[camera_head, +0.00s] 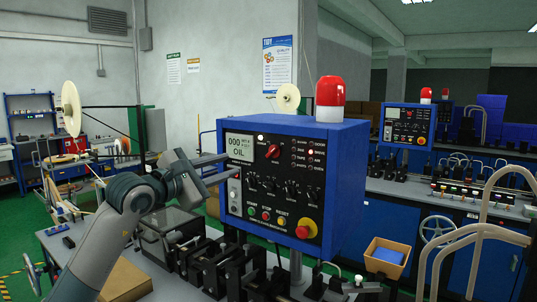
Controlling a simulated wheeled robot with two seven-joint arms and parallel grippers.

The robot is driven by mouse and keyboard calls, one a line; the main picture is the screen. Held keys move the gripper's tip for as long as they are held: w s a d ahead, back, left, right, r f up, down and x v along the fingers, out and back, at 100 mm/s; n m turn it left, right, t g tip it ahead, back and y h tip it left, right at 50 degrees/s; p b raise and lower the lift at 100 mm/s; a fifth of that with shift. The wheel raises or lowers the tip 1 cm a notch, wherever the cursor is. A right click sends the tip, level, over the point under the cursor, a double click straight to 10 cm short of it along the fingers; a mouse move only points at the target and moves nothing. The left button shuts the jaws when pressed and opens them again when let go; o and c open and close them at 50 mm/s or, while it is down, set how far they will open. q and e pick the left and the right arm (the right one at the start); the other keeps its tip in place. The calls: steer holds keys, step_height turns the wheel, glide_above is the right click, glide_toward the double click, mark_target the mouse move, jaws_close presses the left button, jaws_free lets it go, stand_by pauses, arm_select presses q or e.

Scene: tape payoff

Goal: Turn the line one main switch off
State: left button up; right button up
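A blue control box (345,180) with a black front panel stands in the middle of the head view, a red lamp (330,98) on top. The panel has a display reading "OIL" (240,147), a row of black knobs (271,186), several coloured buttons (266,215) and a red mushroom button on yellow (304,229). A grey switch plate (235,193) is at its left edge. The labels are too small to tell which is the main switch. My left gripper (229,166) is at the panel's left edge, fingers apart with nothing seen between them. Contact cannot be told. My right gripper is out of view.
A similar blue box (407,123) with a red lamp stands farther back on the right. Black machine parts (232,268) sit below the near panel. A tan bin (387,257) with blue contents is at the lower right. Beige bent tubes (478,232) rise at the right.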

mark_target(270, 153)
arm_select(q)
steer(key=p+x, duration=0.8)
steer(key=x, duration=0.8)
steer(key=shift+p, duration=0.35)
steer(key=shift+p+x, duration=0.35)
steer(key=shift+x, duration=0.45)
steer(key=shift+f, duration=0.1)
jaws_close()
